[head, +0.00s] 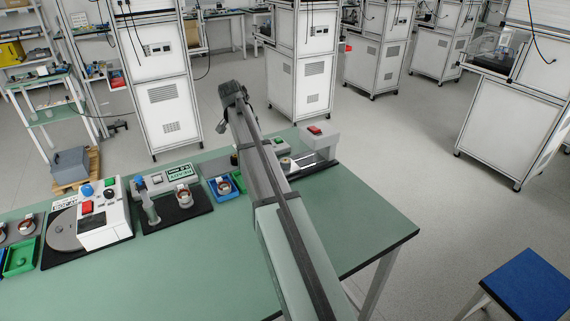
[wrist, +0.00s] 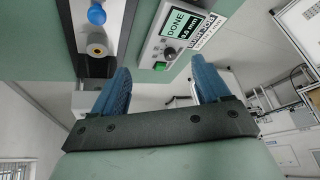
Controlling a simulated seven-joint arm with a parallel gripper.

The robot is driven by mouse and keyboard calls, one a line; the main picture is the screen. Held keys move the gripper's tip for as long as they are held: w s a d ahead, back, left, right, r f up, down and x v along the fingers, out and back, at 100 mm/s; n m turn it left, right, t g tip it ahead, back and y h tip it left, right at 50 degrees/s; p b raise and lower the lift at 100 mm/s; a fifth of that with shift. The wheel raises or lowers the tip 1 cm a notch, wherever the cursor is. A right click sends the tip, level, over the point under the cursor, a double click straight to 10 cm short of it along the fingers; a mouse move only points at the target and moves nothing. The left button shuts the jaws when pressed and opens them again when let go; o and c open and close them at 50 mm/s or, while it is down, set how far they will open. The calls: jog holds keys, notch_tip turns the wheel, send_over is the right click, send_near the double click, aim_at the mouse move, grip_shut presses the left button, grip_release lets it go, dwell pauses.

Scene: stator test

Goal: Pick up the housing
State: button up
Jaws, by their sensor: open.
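My gripper (wrist: 163,70) shows in the wrist view with its two blue fingers wide apart and nothing between them. In the head view my arm reaches over the bench and its fingers cannot be made out. No part can be named the housing with certainty. A grey round part with a brass-coloured centre (wrist: 97,50) shows beyond the left finger in the wrist view, under a blue knob (wrist: 96,15). In the head view a small pale part (head: 287,163) sits at the right-hand station, partly hidden by my arm. Ringed copper parts sit at the left stations.
A control box (wrist: 183,38) reading DONE stands beyond the fingers in the wrist view. The green bench (head: 380,230) also holds a white machine with a grey disc (head: 66,232), a green tray (head: 20,258) and a blue tray (head: 222,194). Its front and right are clear.

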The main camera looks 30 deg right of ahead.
jog(key=s+d+m+g, duration=0.3)
jog(key=s+d, duration=0.4)
jog(key=d, duration=0.1)
send_over(286, 160)
jog(key=a, duration=0.1)
jog(key=shift+m, duration=0.3)
jog(key=f, duration=0.8)
jog(key=shift+s, duration=0.2)
jog(key=shift+a+x, duration=0.25)
jog(key=shift+x, duration=1.05)
jog(key=shift+a+x, duration=0.25)
jog(key=shift+x, duration=1.1)
jog(key=shift+f, duration=0.15)
